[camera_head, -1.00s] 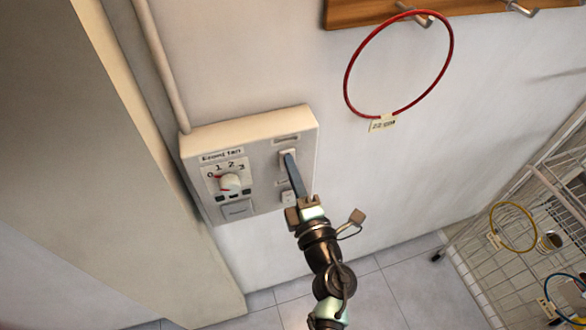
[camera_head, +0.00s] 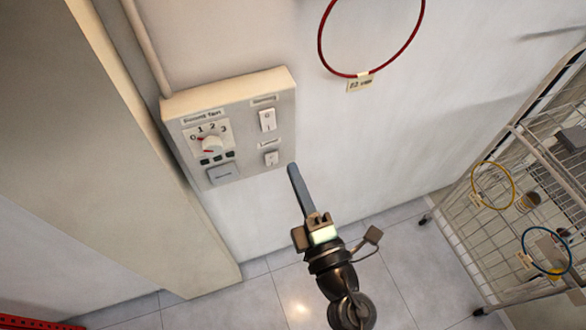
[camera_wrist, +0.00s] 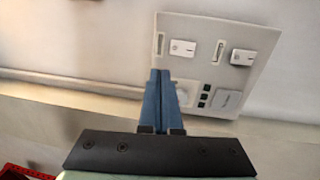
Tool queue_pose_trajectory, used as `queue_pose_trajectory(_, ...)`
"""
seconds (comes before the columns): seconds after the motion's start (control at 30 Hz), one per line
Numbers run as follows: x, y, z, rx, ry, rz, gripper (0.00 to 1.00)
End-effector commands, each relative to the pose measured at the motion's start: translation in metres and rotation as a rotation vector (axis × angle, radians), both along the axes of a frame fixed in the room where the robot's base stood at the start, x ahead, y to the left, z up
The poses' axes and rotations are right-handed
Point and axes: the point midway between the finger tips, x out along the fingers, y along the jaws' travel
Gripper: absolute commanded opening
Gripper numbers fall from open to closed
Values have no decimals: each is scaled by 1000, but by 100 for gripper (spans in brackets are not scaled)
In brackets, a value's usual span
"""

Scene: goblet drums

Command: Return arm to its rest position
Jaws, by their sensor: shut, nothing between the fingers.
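My gripper (camera_head: 292,168) is in the lower middle of the head view, with its blue-grey fingers shut together and nothing between them. It points up toward the wall control box (camera_head: 180,105), with its tips just off the box's lower right corner in the picture. In the wrist view the shut fingers (camera_wrist: 158,75) overlap the box's lower left part and hide some of its dial. The box has a dial (camera_head: 211,143) marked 0 to 3, two white rocker switches (camera_head: 267,120) and a grey button (camera_head: 223,174).
A red ring (camera_head: 319,42) with a tag hangs on the wall above. A wire rack (camera_head: 470,235) at the right holds a yellow ring (camera_head: 514,183) and a blue ring (camera_head: 524,241). A pillar (camera_head: 110,150) stands at the left. Tiled floor (camera_head: 265,300) lies below.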

Motion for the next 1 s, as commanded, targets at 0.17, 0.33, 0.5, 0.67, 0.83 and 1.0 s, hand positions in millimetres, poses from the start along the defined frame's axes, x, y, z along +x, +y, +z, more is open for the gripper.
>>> queue_pose_trajectory(0.17, 0, 0, 0, 0, 0, 0, 0)
queue_pose_trajectory(0.33, 0, 0, 0, 0, 0, 0, 0)
queue_pose_trajectory(0.5, 1, 0, 2, 2, -3, -1, 0)
queue_pose_trajectory(0.67, 19, -9, 52, 81, -101, -48, 0)
queue_pose_trajectory(0.83, 39, -32, 171, 326, -313, -128, 0)
queue_pose_trajectory(1.0, 30, -52, 302, 715, -502, -113, 0)
